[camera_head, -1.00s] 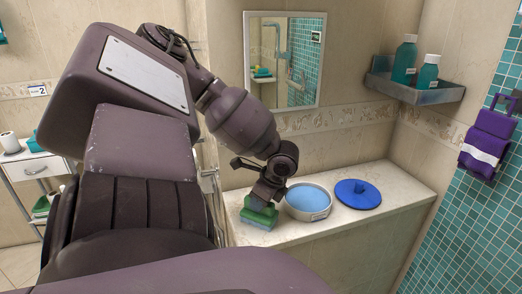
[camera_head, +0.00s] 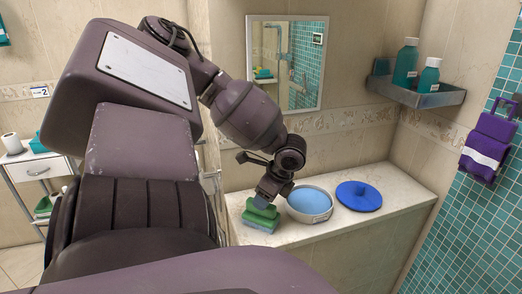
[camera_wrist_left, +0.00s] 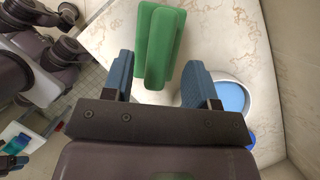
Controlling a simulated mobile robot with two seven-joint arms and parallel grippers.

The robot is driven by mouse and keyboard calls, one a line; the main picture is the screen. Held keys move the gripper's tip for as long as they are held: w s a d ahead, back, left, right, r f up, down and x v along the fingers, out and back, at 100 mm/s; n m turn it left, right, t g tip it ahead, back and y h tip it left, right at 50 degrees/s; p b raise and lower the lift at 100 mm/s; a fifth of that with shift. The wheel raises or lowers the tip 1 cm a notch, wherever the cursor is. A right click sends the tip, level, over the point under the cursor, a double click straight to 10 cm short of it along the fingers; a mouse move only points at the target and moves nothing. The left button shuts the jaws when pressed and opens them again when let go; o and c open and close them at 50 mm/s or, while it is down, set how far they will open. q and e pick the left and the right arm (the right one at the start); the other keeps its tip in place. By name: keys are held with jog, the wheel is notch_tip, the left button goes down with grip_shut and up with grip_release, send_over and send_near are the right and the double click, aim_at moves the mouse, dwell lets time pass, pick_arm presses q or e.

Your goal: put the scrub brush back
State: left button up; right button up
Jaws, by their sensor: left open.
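The scrub brush (camera_head: 262,216), with a green back and a paler blue-grey underside, rests on the left end of the pale counter (camera_head: 300,237). My left gripper (camera_head: 266,203) is just above it, pointing down. In the left wrist view the brush's green back (camera_wrist_left: 160,45) shows ahead of and between the two blue fingers of the gripper (camera_wrist_left: 157,66). The fingers are open, with a visible gap on each side of the brush; they do not hold it.
A round bowl (camera_head: 309,204) with a light blue inside stands just right of the brush. A blue lid (camera_head: 358,195) lies farther right. A wall shelf (camera_head: 418,92) holds teal bottles. A mirror (camera_head: 286,62) hangs behind. The counter's front strip is clear.

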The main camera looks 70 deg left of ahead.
pick_arm(q)
jog(key=p+v, duration=0.1)
jog(key=v, duration=0.6)
jog(key=shift+w+r+p, duration=0.1)
jog(key=shift+r+p, duration=0.2)
jog(key=shift+r, duration=0.1)
jog(key=shift+w+d+r, duration=0.15)
jog(key=shift+d+r, duration=0.15)
jog(key=shift+r, duration=0.3)
pick_arm(e)
jog(key=r, duration=0.1)
jog(key=w+r, duration=0.1)
jog(key=r, duration=0.1)
jog(key=shift+w+r, duration=0.1)
jog(key=shift+s, duration=0.2)
